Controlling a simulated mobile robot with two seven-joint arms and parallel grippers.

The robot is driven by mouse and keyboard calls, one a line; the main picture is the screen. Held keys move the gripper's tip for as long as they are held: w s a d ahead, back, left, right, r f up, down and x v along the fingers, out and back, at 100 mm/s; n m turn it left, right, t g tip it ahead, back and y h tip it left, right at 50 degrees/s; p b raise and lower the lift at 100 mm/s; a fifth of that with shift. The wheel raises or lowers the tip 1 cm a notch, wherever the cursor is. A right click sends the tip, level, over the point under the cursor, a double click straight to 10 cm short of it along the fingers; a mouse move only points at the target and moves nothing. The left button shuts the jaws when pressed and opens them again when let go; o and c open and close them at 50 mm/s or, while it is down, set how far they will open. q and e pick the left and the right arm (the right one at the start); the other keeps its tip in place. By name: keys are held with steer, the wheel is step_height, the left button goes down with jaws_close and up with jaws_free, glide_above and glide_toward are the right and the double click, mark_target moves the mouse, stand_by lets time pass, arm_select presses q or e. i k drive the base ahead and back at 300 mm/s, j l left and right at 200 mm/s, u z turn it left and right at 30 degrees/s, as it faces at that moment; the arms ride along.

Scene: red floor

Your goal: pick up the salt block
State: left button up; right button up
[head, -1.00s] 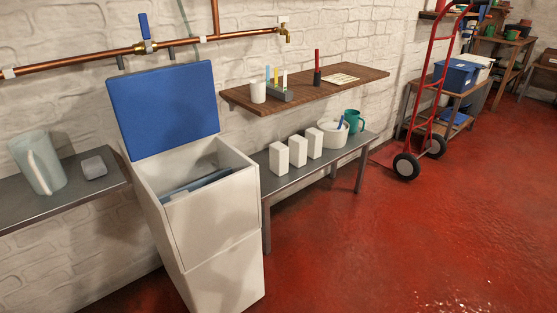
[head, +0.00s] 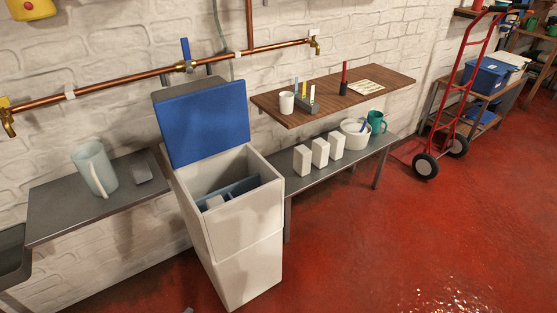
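Three white upright blocks, which look like the salt blocks, stand in a row on the grey metal bench right of the white cabinet: a left one (head: 302,160), a middle one (head: 320,152) and a right one (head: 336,145). The white cabinet (head: 245,236) has its blue lid (head: 205,122) raised. Inside it are a blue-grey divider and a small pale block-like piece (head: 215,202), partly hidden by the front wall. Neither of my grippers can be made out in the head view.
A white tub (head: 354,136) and green mug (head: 377,122) share the grey bench (head: 298,187). A wooden shelf (head: 330,103) overhangs it from behind. A jug (head: 94,168) stands on the left table (head: 60,205). A red hand truck (head: 466,75) stands right. Red floor in front is clear.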

mark_target(302, 155)
steer(key=i+l+u, duration=0.2)
steer(key=u, duration=0.25)
steer(key=i+l+u, duration=0.15)
steer(key=l+u, duration=0.3)
steer(key=i+l+u, duration=0.15)
steer(key=l, duration=0.25)
steer(key=l+u, duration=0.2)
steer(key=l, duration=0.25)
steer(key=i+l, duration=0.15)
steer(key=l, duration=0.55)
steer(key=i+l+u, duration=0.1)
steer(key=l, duration=0.6)
steer(key=i+l+u, duration=0.1)
steer(key=l, duration=0.6)
steer(key=i+l, duration=0.1)
steer(key=l, duration=0.6)
steer(key=i+l, duration=0.6)
steer(key=l, duration=0.15)
